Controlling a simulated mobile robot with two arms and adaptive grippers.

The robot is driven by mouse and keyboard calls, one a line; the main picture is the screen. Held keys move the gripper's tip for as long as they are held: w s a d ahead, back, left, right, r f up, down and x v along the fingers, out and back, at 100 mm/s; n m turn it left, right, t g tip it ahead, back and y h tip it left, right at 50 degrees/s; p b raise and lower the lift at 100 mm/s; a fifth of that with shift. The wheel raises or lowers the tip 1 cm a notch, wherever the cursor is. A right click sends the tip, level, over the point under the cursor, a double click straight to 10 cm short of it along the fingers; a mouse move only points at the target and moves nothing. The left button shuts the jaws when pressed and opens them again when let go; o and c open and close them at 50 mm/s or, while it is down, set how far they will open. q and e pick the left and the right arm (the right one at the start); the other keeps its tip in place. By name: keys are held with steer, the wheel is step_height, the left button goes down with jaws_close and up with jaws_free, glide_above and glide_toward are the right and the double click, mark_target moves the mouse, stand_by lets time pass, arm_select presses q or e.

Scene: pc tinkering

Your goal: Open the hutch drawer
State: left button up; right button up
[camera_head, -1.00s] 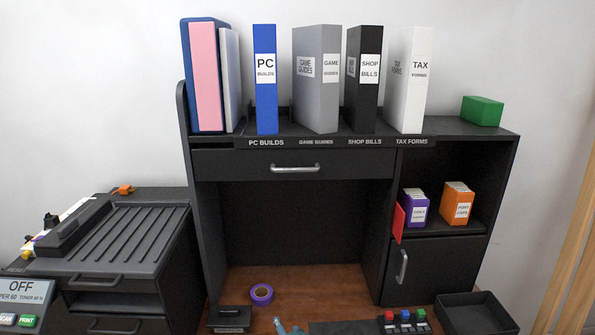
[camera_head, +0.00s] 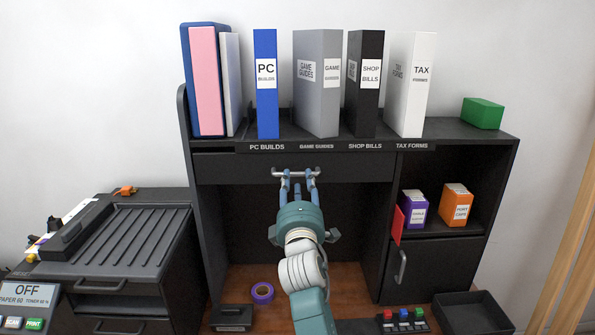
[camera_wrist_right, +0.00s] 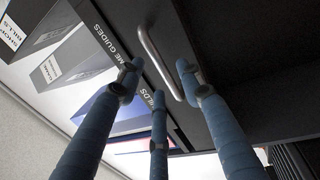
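The hutch drawer (camera_head: 358,170) is a wide black front under the top shelf, and it looks flush with the hutch. Its silver bar handle (camera_head: 276,175) is at the middle of the front. My right gripper (camera_head: 299,178) is at the handle, its blue fingers pointing at the drawer. In the right wrist view the fingers (camera_wrist_right: 160,85) are spread apart, and the handle (camera_wrist_right: 155,55) runs across the gap between them. I cannot tell whether any finger touches it. My left gripper is not in view.
Several binders stand on the top shelf (camera_head: 450,126). The right cubby holds a purple box (camera_head: 413,208) and an orange box (camera_head: 456,206). A purple tape roll (camera_head: 262,292) and a black tray (camera_head: 472,318) are on the desk. A printer (camera_head: 120,240) stands at left.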

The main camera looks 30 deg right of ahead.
mark_target(295, 156)
steer(key=shift+p+x, duration=0.3)
steer(key=shift+x, duration=1.05)
jaws_close()
